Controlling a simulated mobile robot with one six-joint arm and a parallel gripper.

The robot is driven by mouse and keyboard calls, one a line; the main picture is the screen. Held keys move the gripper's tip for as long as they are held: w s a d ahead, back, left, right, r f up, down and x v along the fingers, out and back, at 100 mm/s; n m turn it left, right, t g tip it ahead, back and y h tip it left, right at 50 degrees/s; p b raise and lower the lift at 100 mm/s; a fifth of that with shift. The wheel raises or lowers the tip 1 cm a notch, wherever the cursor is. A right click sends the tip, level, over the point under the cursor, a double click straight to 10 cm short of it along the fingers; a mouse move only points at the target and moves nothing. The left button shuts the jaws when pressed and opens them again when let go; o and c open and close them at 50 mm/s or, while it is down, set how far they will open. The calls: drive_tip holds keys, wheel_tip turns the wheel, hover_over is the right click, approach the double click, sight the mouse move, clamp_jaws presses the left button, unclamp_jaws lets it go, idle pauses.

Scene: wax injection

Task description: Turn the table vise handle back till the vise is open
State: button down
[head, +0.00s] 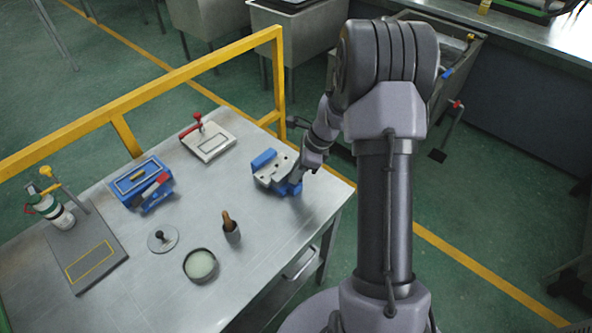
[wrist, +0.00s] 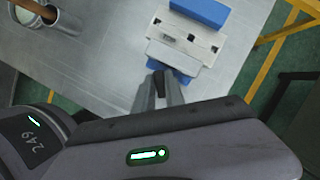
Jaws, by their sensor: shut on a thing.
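The table vise (head: 270,168) is blue with pale grey jaws and stands near the right edge of the metal table. In the wrist view the vise (wrist: 190,42) is at the top centre. My gripper (head: 297,183) is at the near right side of the vise. In the wrist view my gripper's fingers (wrist: 160,90) point at the vise's lower blue part and are closed together there. The vise handle is hidden by the fingers and arm, so its angle cannot be seen. Whether the jaws hold a piece cannot be told.
On the table (head: 262,215) stand a mortar-like cup with a wooden handle (head: 231,228), a round dish (head: 200,265), a blue box (head: 141,184), a clamp with a red handle (head: 207,138) and a dark plate (head: 88,252). A yellow rail (head: 150,105) runs along the far side.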

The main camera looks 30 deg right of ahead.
drive_tip(key=n+g+p, duration=0.1)
drive_tip(key=n, duration=0.1)
drive_tip(key=n+g+p, duration=0.1)
drive_tip(key=n+p, duration=0.1)
drive_tip(key=n, duration=0.1)
drive_tip(key=shift+w+r+y, duration=0.1)
drive_tip(key=shift+r+y, duration=0.05)
drive_tip(key=shift+y, duration=0.25)
drive_tip(key=n+g+p, duration=0.1)
drive_tip(key=n, duration=0.1)
drive_tip(key=n+p, duration=0.1)
drive_tip(key=n, duration=0.2)
drive_tip(key=shift+g, duration=0.4)
drive_tip(key=shift+n+p, duration=0.3)
drive_tip(key=c, duration=1.4)
unclamp_jaws()
drive_tip(key=shift+d, duration=0.1)
